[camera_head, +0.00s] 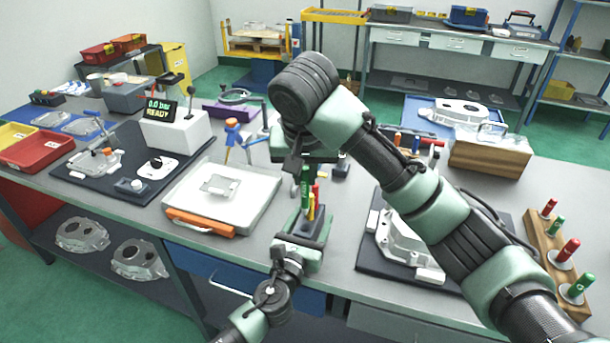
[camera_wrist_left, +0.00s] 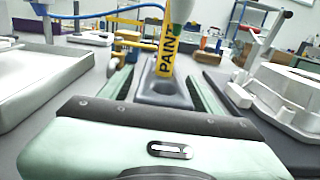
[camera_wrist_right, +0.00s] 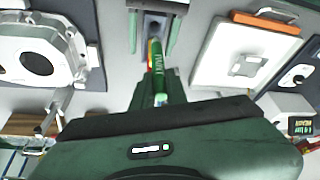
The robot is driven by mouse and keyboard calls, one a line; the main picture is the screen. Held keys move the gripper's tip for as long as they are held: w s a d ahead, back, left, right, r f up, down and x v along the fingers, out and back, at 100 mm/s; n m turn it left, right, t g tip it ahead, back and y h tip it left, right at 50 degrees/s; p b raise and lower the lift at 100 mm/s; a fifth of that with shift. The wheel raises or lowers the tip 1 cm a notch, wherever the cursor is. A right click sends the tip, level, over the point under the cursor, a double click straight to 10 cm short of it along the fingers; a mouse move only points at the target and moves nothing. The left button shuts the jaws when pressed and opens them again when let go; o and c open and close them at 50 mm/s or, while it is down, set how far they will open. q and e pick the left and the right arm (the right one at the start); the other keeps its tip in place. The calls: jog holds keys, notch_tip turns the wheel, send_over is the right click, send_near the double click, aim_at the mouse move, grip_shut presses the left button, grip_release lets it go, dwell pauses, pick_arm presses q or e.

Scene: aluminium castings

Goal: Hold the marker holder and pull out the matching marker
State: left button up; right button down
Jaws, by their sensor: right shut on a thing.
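A grey marker holder (camera_wrist_left: 178,97) sits between the two fingers of my left gripper (camera_head: 303,235), with narrow gaps beside it. A yellow marker lettered PAINT (camera_wrist_left: 168,52) rises at the holder, behind a dark opening in its top. A red marker (camera_head: 316,190) stands close to it in the head view. My right gripper (camera_head: 305,160) is above, shut on the upper part of a green marker (camera_head: 305,187), which also shows in the right wrist view (camera_wrist_right: 160,80). The green marker is upright. I cannot tell whether its lower end is inside the holder.
A wooden rack (camera_head: 545,236) with red and green markers stands at the right. A casting on a dark mat (camera_head: 405,243) lies to the right.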

dwell(0.3)
pick_arm(q)
jog(key=v, duration=1.1)
jog(key=shift+s+a, duration=0.15)
jog(key=shift+s, duration=0.35)
